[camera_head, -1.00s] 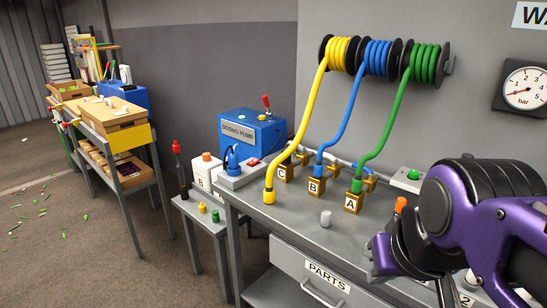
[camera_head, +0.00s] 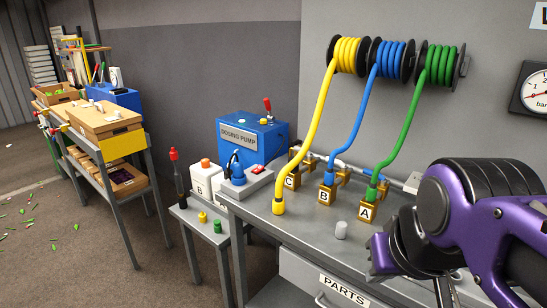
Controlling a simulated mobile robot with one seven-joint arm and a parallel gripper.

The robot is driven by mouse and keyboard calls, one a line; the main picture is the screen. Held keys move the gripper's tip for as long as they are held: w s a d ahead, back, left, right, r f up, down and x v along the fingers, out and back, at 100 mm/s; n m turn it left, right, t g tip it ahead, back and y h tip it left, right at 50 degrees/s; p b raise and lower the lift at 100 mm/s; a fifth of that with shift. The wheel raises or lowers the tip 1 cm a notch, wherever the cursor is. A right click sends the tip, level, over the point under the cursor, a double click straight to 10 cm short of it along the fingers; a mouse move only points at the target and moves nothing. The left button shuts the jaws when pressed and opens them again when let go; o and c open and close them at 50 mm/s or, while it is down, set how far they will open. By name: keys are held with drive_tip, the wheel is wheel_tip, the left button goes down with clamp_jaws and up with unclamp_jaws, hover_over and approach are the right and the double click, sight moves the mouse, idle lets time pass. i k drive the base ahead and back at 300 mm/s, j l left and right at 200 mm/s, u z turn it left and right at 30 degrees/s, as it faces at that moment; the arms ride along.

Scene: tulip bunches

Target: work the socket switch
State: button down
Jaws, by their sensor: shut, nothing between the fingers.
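The socket (camera_head: 246,184) is a pale grey box on the left end of the grey bench, in front of the blue dosing pump (camera_head: 252,133). A blue plug (camera_head: 236,168) with a dark cable sits in its left part. The switch (camera_head: 256,169) is a small red rocker on its top right; I cannot tell which way it is tipped. My gripper (camera_head: 445,291) is at the lower right, below my purple arm and far from the socket. It is shut and empty, with its tips cut off by the frame's lower edge.
Yellow, blue and green hoses run from wall reels to the bench, the blue and green to brass blocks B (camera_head: 327,193) and A (camera_head: 367,212). The yellow hose end (camera_head: 278,207) stands right of the socket. A grey cap (camera_head: 341,230) stands near the bench front. A low side table (camera_head: 205,230) is left.

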sight(259, 169)
drive_tip(key=i+j, duration=0.2)
drive_tip(key=j, duration=0.15)
drive_tip(key=i+j+z, duration=0.15)
drive_tip(key=j, duration=0.2)
drive_tip(key=i+j, duration=0.2)
drive_tip(key=j, duration=0.2)
drive_tip(key=i+j+z, duration=0.15)
drive_tip(key=j, duration=0.25)
drive_tip(key=i+j, duration=0.15)
drive_tip(key=j, duration=0.25)
drive_tip(key=i+j+z, duration=0.15)
drive_tip(key=j, duration=0.25)
drive_tip(key=i+j, duration=0.1)
drive_tip(key=j, duration=0.3)
drive_tip(key=k+l+u, duration=0.15)
drive_tip(key=k, duration=0.2)
drive_tip(key=k+u, duration=0.2)
drive_tip(key=i+j+z, duration=0.15)
drive_tip(key=i+z, duration=0.25)
drive_tip(key=i, duration=0.15)
